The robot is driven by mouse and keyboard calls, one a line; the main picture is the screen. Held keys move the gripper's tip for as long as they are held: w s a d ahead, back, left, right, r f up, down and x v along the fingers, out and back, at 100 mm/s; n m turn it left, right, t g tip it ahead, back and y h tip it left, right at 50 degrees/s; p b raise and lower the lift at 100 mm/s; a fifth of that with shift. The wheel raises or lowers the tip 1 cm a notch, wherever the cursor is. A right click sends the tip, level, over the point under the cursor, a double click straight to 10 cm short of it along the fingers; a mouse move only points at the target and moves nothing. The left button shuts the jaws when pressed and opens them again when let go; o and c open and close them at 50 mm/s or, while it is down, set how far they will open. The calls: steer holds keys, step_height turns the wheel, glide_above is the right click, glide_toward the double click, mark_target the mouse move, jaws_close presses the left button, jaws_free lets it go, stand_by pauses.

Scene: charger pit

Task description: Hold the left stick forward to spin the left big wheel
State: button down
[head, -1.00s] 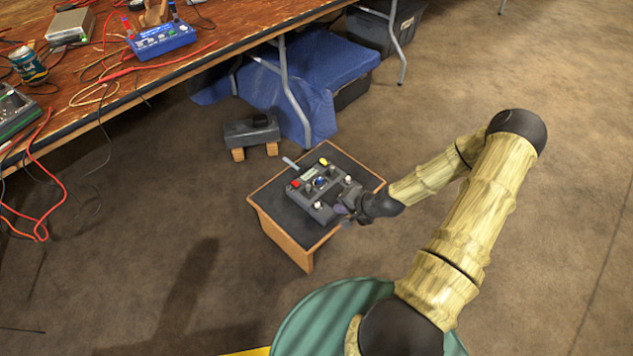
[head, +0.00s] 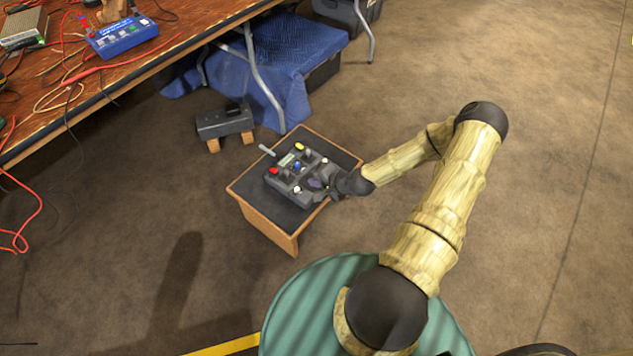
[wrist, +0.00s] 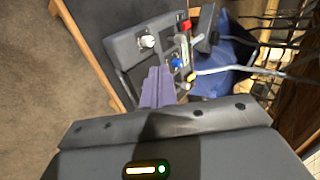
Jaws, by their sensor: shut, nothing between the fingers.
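The grey control box (head: 284,187) lies on the black top of a small wooden-edged stand, with red, yellow and blue buttons and white-topped sticks. One white-topped stick (head: 297,189) stands near its front edge; a white-topped stick also shows in the wrist view (wrist: 148,41). I cannot tell for sure which stick is the left one. My gripper (head: 318,182) is at the box's right side, partly hiding it. In the wrist view my purple fingers (wrist: 157,88) are shut and empty over the box; contact with a stick cannot be told. No big wheel is clearly visible.
The stand (head: 250,212) has bare room around the box. A dark grey device on wooden blocks (head: 225,121) sits on the floor behind it. A cluttered workbench (head: 180,20) with cables and a blue box is at the upper left. Open floor lies right.

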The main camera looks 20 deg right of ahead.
mark_target(288, 176)
steer(key=b+x, duration=0.2)
steer(key=x, duration=0.4)
steer(key=shift+w+a+f, duration=0.1)
steer(key=shift+a+f, duration=0.05)
steer(key=shift+f, duration=0.15)
steer(key=w, duration=0.1)
steer(key=w+a+b, duration=0.1)
steer(key=w, duration=0.1)
steer(key=shift+a+b, duration=0.3)
steer(key=shift+a, duration=0.05)
steer(key=shift+w+a, duration=0.2)
steer(key=shift+w, duration=0.15)
steer(key=shift+r, duration=0.1)
steer(key=shift+d, duration=0.1)
